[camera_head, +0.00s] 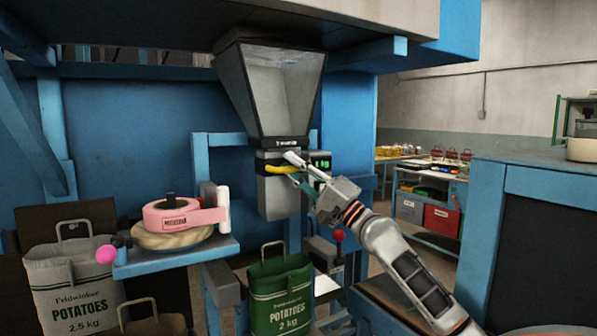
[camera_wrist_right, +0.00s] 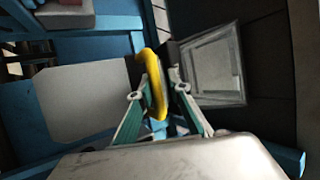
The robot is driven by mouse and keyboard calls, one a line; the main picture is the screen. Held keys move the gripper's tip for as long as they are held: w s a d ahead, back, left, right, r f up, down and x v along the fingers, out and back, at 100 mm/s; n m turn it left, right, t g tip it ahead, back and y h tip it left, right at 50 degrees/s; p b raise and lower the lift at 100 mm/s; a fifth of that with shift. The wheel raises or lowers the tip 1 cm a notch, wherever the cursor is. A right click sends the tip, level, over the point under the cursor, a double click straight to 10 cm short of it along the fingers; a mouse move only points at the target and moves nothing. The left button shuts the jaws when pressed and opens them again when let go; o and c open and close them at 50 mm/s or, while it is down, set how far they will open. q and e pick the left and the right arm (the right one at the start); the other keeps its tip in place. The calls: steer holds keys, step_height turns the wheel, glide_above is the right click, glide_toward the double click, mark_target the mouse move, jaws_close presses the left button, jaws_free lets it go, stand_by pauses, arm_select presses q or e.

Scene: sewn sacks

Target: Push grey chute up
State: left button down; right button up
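The grey chute (camera_head: 279,202) hangs upright below the funnel-shaped hopper (camera_head: 271,90), with a yellow handle (camera_head: 282,169) across its upper front. My right gripper (camera_head: 296,166) reaches the handle from the lower right. In the right wrist view the yellow handle (camera_wrist_right: 154,84) stands between the fingers of my right gripper (camera_wrist_right: 161,68), which close in on it from both sides. The chute's flat grey face (camera_wrist_right: 84,104) shows left of the handle there. My left gripper is not in view.
A green potato sack (camera_head: 281,300) stands below the chute. A red-knobbed lever (camera_head: 338,236) stands just below my right gripper. A blue cabinet (camera_head: 545,185) is at right.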

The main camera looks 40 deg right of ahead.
steer(key=v, duration=1.2)
steer(key=w+a+f+n+g+h, duration=0.1)
steer(key=a+f+n+g, duration=0.15)
steer(key=f, duration=0.95)
steer(key=w+a+f+n+g+h, duration=0.15)
steer(key=a+f, duration=0.25)
steer(key=f, duration=0.8)
steer(key=w+a+f+n+g+h, duration=0.1)
steer(key=w+a+f+g, duration=0.2)
steer(key=f, duration=0.9)
steer(key=s+a+f+n+g, duration=0.1)
steer(key=s+a+f+n, duration=0.1)
steer(key=s+a+f, duration=0.3)
steer(key=s+a+f+n+g, duration=0.1)
steer(key=s+a+f+n, duration=0.1)
steer(key=a+f, duration=0.35)
steer(key=s+a+f+n+g, duration=0.1)
steer(key=s+a+f+n, duration=0.15)
steer(key=f, duration=0.55)
steer(key=s+a+f+n+g, duration=0.2)
steer(key=s+a+f+n, duration=0.3)
steer(key=s+a, duration=0.5)
step_height(320, 180, down, 2)
steer(key=shift+s+a+f, duration=0.15)
steer(key=shift+s+a, duration=0.1)
steer(key=shift+a, duration=0.95)
steer(key=shift+y, duration=0.25)
